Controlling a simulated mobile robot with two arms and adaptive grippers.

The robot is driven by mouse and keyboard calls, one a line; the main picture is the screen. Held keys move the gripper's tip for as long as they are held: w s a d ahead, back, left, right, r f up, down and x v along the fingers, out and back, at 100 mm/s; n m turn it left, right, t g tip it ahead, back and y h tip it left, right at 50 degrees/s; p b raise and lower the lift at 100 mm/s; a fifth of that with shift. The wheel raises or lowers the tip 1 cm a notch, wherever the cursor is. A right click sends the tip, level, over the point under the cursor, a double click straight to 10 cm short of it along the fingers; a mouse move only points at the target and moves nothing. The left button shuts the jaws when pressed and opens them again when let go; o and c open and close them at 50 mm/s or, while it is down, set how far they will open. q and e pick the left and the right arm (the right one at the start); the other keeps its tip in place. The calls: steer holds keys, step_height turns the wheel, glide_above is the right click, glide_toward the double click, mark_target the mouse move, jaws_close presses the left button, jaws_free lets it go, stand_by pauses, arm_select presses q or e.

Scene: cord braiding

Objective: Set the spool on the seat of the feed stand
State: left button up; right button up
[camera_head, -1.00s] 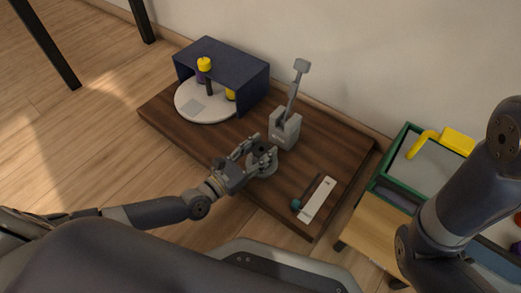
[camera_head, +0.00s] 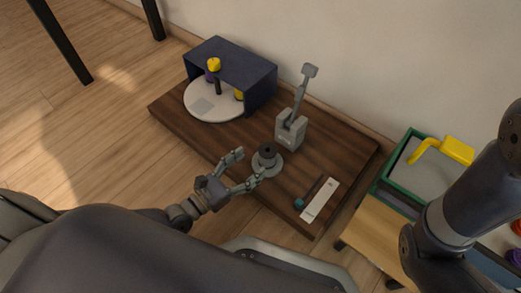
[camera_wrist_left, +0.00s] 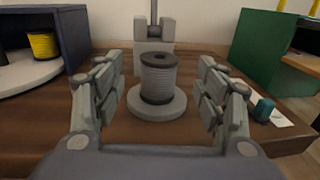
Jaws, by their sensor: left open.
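The grey spool (camera_head: 268,152) with dark end flanges stands upright on a round, light grey disc (camera_head: 274,171), which looks like the seat of the feed stand. In the left wrist view the spool (camera_wrist_left: 158,80) looks centred on the disc (camera_wrist_left: 142,107). My left gripper (camera_head: 248,168) is open and empty, its fingers spread on the near-left side of the spool and apart from it. My right arm shows at the right; its gripper is out of view.
A grey lever block (camera_head: 291,130) stands just behind the spool. A dark blue shelter (camera_head: 230,62) over a white turntable (camera_head: 215,107) is at the back left. A white strip (camera_head: 320,200) and a teal-tipped tool (camera_head: 299,203) lie right. A green-rimmed bin (camera_head: 388,168) is beyond the board.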

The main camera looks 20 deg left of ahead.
arm_select(q)
steer(key=p+v, duration=0.1)
steer(key=v, duration=0.3)
steer(key=shift+s+a, duration=0.1)
